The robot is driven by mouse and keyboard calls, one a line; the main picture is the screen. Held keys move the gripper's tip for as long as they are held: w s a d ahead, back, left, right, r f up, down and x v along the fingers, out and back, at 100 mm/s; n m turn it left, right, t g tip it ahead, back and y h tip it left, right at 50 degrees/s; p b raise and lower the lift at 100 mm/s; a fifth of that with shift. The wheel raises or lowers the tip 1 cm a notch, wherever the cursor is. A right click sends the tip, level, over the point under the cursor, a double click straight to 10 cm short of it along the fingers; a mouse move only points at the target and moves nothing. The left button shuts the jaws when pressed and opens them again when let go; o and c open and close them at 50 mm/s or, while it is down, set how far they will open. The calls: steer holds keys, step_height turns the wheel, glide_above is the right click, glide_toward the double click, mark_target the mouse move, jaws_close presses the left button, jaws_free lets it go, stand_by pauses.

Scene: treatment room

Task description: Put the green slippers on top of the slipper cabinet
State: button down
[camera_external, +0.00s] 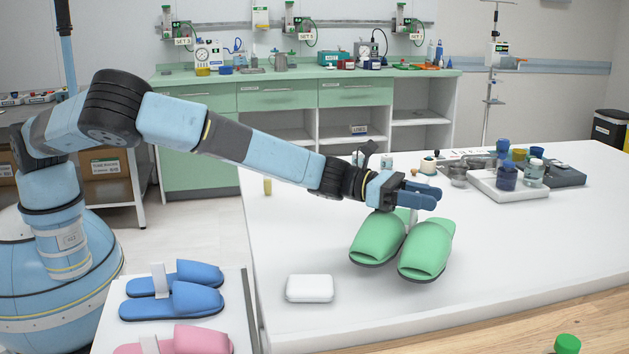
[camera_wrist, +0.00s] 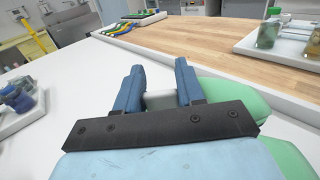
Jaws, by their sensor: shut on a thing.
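A pair of green slippers (camera_external: 424,250) is at the front of the white table, toes to the front; I cannot tell whether their soles touch the top. My gripper (camera_external: 428,195) is above their rear part. In the wrist view, my gripper (camera_wrist: 160,82) is shut on the white tab (camera_wrist: 160,100) of the pair, and the green slippers (camera_wrist: 235,95) show to the right, partly hidden by the gripper. The white slipper cabinet (camera_external: 234,300) is at the lower left, bearing blue slippers (camera_external: 172,301) and pink slippers (camera_external: 190,341), each pair with a white tab.
A white soap-like block (camera_external: 310,288) lies on the table (camera_external: 500,290) between the green slippers and the cabinet. A tray (camera_external: 505,188) with jars stands at the back right. A green-capped bottle (camera_external: 567,343) is at the front right. The table's front right is clear.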

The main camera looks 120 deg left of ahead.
steer(key=w+a+r+n+y, duration=0.1)
steer(key=a+y, duration=0.1)
steer(key=a, duration=0.7)
steer(key=w+a+r+n+g+y, duration=0.1)
steer(key=a+n+y, duration=0.1)
steer(key=a, duration=0.6)
steer(key=w+a+r+n+y, duration=0.1)
steer(key=a+r+y, duration=0.1)
steer(key=a, duration=0.7)
steer(key=shift+w+a+f, duration=0.1)
steer(key=shift+w+f, duration=0.05)
steer(key=shift+f, duration=4.05)
steer(key=c, duration=0.7)
jaws_free()
steer(key=shift+r+v, duration=0.1)
steer(key=shift+v, duration=2.9)
steer(key=shift+r+v, duration=0.15)
steer(key=shift+v, duration=2.85)
